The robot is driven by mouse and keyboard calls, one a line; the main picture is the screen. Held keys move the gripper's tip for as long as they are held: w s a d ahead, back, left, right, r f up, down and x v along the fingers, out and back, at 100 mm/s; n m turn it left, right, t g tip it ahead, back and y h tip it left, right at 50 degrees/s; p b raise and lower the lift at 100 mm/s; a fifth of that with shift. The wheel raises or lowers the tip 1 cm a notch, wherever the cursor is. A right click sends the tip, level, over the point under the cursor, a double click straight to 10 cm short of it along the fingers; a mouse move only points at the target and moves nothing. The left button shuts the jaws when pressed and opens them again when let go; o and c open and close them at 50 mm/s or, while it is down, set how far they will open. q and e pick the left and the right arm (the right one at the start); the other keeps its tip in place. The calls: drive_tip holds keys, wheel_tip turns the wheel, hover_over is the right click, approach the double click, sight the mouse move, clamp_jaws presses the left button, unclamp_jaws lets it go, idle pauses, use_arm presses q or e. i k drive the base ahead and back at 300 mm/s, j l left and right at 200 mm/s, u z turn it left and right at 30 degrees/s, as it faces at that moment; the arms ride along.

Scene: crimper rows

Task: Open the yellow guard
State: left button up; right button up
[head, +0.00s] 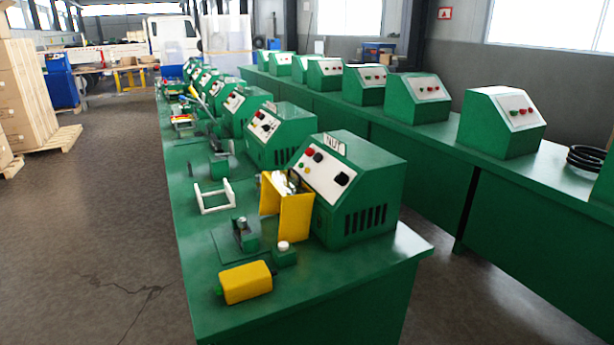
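The yellow guard (295,217) stands upright on the near end of the green bench, against the front left side of the nearest green machine (362,180). It shows as two upright yellow panels meeting at an angle, with some pale metal parts at its top. What lies behind its panels is mostly hidden, and I cannot tell whether it is open or shut. Neither of my grippers is in view, and nothing touches the guard.
A yellow block-shaped part (245,282) lies near the bench's front left edge. A small dark fixture (242,235), a white-topped green post (284,254) and a white frame (215,197) stand near the guard. More machines line both benches.

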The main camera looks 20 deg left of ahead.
sight(294, 221)
drive_tip(key=i+l+u, duration=0.2)
drive_tip(key=u, duration=0.25)
drive_tip(key=i+l+u, duration=0.25)
drive_tip(key=u, duration=0.2)
drive_tip(key=i+l+u, duration=0.15)
drive_tip(key=l+u, duration=0.35)
